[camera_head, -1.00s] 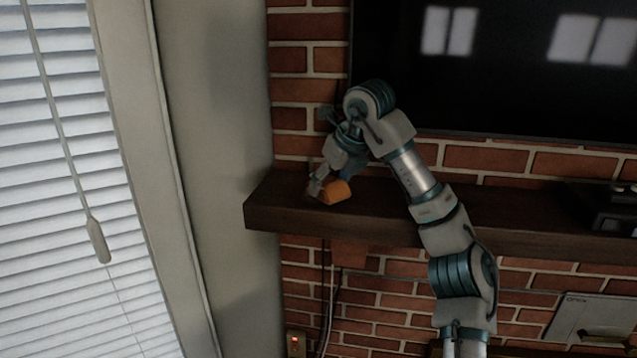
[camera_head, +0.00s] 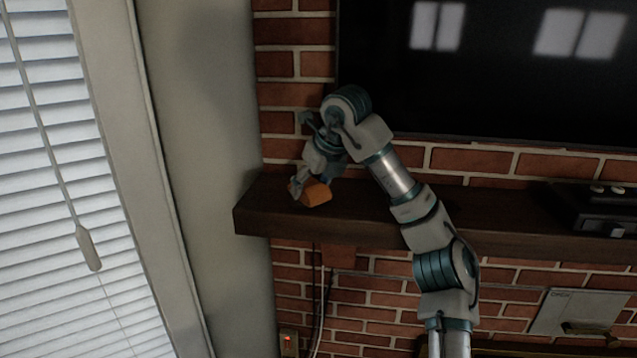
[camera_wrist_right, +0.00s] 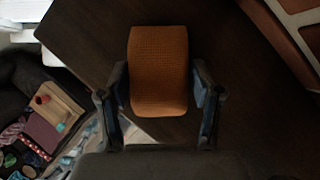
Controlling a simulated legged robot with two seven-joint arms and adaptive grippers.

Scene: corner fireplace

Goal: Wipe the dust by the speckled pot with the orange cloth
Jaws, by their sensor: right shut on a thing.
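The orange cloth (camera_head: 317,194) is a small, thick folded block near the left end of the dark wooden mantel shelf (camera_head: 370,215). My right gripper (camera_head: 307,189) is shut on it, low over the shelf top. In the right wrist view the cloth (camera_wrist_right: 158,60) sits between the two fingers, over dark wood. I cannot tell whether its underside touches the wood. I can make out neither the speckled pot nor any dust in these views. My left gripper is not in view.
A brick wall (camera_head: 470,160) with a dark television screen (camera_head: 480,80) stands behind the shelf. A black device (camera_head: 590,208) sits on the shelf at the right. A grey wall column (camera_head: 205,130) and window blinds (camera_head: 40,200) are at the left. The shelf's front edge is close.

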